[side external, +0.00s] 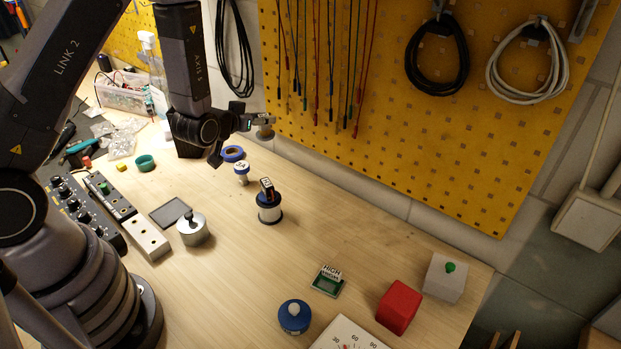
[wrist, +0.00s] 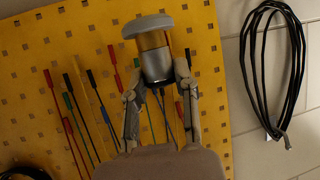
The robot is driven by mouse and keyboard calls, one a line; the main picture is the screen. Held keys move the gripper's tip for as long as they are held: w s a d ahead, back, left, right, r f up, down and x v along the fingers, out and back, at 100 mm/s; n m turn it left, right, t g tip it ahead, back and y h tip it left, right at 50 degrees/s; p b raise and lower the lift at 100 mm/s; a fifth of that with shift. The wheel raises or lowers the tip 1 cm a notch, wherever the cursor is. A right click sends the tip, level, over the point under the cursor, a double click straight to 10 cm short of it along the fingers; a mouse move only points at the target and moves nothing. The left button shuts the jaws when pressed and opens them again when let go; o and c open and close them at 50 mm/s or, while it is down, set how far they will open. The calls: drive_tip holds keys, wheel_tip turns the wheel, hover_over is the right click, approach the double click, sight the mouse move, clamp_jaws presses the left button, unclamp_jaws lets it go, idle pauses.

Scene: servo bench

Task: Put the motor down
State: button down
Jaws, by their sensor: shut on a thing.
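My gripper (wrist: 158,84) is shut on the motor (wrist: 155,58), a silver cylinder with a gold band and a wider grey cap at its far end. In the wrist view one finger lies on each side of the silver part. In the side view my gripper (side external: 256,121) is high above the back of the bench, close to the yellow pegboard, and points right. The motor (side external: 265,131) shows small at its tip, partly hidden by the fingers. It is clear of the bench top.
A dark square pad (side external: 171,212) lies beside a metal cylinder (side external: 193,233). A red cube (side external: 399,307) is front right. The bench's middle right is bare.

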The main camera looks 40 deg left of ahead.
drive_tip(key=s+a+f+n+g+y, duration=0.2)
drive_tip(key=s+a+n+g+y, duration=0.35)
drive_tip(key=s+n+g, duration=0.35)
drive_tip(key=s+a+f+n+g+y, duration=0.2)
drive_tip(key=s+a+n+g+y, duration=0.35)
drive_tip(key=s, duration=0.55)
drive_tip(key=shift+n+t, duration=0.35)
drive_tip(key=shift+t, duration=0.3)
drive_tip(key=w+a+f, duration=0.6)
drive_tip(key=w, duration=0.1)
drive_tip(key=w+a+f, duration=0.3)
drive_tip(key=w, duration=0.1)
drive_tip(key=shift+f, duration=0.4)
drive_tip(key=shift+w+a+f, duration=0.1)
drive_tip(key=shift+f, duration=0.8)
drive_tip(key=shift+w+a+f, duration=0.1)
drive_tip(key=shift+f, duration=0.8)
drive_tip(key=shift+f, duration=0.1)
drive_tip(key=c, duration=0.8)
unclamp_jaws()
drive_tip(key=shift+c, duration=0.2)
